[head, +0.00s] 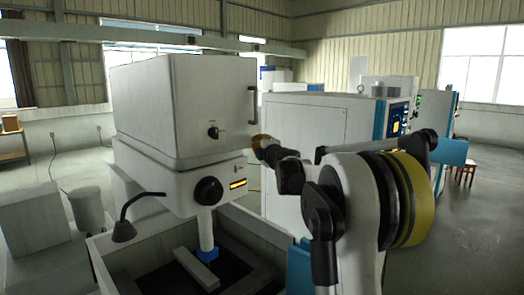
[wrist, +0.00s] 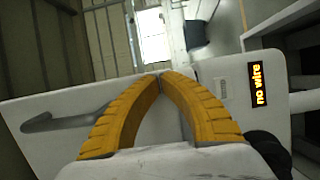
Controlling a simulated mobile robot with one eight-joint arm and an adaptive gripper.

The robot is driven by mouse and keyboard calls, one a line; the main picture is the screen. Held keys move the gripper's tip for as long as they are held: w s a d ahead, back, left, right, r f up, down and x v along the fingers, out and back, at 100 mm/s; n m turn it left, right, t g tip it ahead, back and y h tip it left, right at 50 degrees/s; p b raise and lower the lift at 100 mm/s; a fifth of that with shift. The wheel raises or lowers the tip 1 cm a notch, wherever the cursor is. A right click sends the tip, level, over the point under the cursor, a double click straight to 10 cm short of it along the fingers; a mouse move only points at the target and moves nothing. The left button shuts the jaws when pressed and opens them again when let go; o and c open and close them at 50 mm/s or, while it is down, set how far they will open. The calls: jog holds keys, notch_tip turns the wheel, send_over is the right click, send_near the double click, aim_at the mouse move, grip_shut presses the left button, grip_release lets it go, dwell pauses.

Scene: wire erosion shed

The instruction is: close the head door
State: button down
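The head door (head: 235,85) is the pale front panel of the white machine head, with a dark upright handle (head: 252,103) near its right edge and a black knob lower down. I cannot tell whether it stands flush or slightly ajar. My gripper (head: 260,142) has yellow fingers at the door's lower right corner, below the handle. In the wrist view, the fingertips (wrist: 162,75) meet with nothing seen between them. A pale panel (wrist: 85,95) lies behind the fingers, with the grey handle (wrist: 65,121) to their left. I cannot tell whether they touch it.
Below the door is the lower head with a black dial (head: 208,191) and a lit display (wrist: 258,84) reading "no wire". A black gooseneck lamp (head: 124,230) stands by the open tank at front left. A white cabinet (head: 300,120) stands behind my arm.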

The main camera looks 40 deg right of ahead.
jog(key=shift+y, duration=0.3)
jog(key=shift+w+a, duration=0.15)
jog(key=shift+w, duration=2.25)
